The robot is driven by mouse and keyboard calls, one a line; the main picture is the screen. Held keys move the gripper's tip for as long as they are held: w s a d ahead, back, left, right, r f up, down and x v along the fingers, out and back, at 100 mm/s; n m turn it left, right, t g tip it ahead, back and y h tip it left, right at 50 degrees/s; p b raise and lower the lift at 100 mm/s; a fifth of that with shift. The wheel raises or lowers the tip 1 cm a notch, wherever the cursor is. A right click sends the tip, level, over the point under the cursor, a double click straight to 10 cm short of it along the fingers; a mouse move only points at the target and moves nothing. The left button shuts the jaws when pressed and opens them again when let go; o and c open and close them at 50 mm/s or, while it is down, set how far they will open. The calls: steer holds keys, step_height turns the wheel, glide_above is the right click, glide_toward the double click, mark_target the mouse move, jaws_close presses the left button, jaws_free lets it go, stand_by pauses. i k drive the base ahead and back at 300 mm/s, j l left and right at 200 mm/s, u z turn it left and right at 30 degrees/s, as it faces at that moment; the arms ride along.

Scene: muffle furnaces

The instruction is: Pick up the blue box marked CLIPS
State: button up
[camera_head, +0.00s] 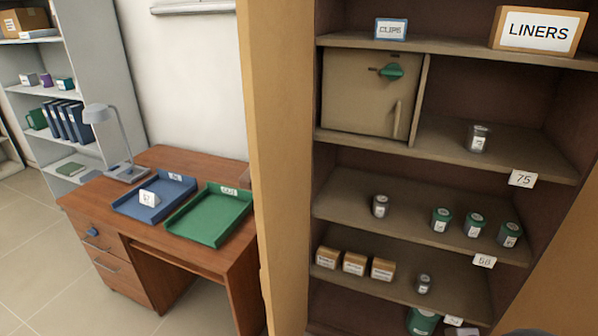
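The blue box marked CLIPS (391,29) stands upright on the top shelf of the open wooden cabinet (278,150), toward its left side. Its white label with blue edging faces me. It sits above a closed beige compartment door (360,100) with a green knob. Nothing touches the box, and nothing stands in front of it.
A box marked LINERS (539,31) stands to the right on the same shelf. Lower shelves hold jars (478,138) and small brown boxes (354,263). At left are a wooden desk (180,257) with a blue tray (128,207), a green tray (210,240) and a lamp (122,130).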

mark_target(386, 29)
steer(key=i+j+z, duration=0.3)
steer(key=j, duration=0.95)
steer(key=j+z, duration=0.3)
steer(key=j, duration=0.9)
steer(key=k+l, duration=0.1)
steer(key=l, duration=0.25)
steer(key=k+l, duration=0.1)
steer(key=l, duration=0.25)
steer(key=k+l, duration=0.1)
steer(key=l, duration=0.25)
